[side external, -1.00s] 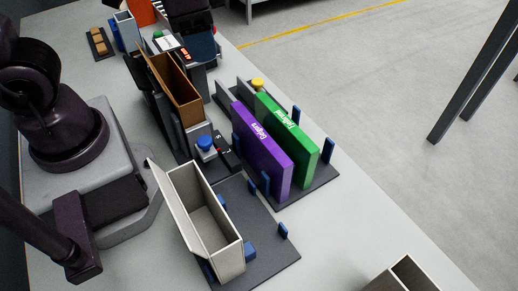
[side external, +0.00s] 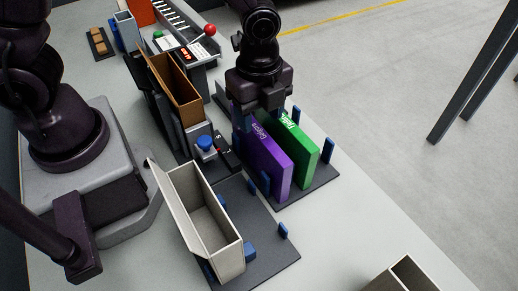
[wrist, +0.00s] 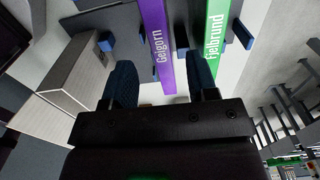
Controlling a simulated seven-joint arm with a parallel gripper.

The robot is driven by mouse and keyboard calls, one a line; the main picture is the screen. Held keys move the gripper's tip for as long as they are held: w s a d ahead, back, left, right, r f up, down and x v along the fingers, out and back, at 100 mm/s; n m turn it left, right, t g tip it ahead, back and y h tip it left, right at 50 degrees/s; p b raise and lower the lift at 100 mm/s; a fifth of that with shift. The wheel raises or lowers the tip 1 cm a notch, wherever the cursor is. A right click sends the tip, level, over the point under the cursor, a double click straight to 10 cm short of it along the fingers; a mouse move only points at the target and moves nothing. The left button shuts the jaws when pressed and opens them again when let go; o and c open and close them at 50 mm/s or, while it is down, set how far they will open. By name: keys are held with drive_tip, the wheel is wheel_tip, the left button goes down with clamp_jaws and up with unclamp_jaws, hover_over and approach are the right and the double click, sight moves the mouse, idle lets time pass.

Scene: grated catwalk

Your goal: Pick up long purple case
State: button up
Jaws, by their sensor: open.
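The long purple case (side external: 267,156) stands on edge in a dark rack, next to a green case (side external: 303,152). In the wrist view the purple case (wrist: 156,45) carries the label "Gelgorn", and the green one (wrist: 216,40) reads "Fjelbrund". My gripper (side external: 258,110) is over the far end of the purple case and hides that end in the side view. In the wrist view its blue fingers (wrist: 160,88) are apart, with the end of the purple case between them in the picture. I cannot tell how far down they reach.
The rack (side external: 318,189) has blue posts beside the cases. An open grey box (side external: 208,221) stands at the front on a dark base. A blue button (side external: 205,143) and a brown open box (side external: 172,78) are to the left. A red-knobbed lever (side external: 209,30) stands behind.

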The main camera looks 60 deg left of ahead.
sight(259, 131)
drive_tip(key=shift+a+f, duration=0.1)
drive_tip(key=shift+f, duration=3.5)
clamp_jaws()
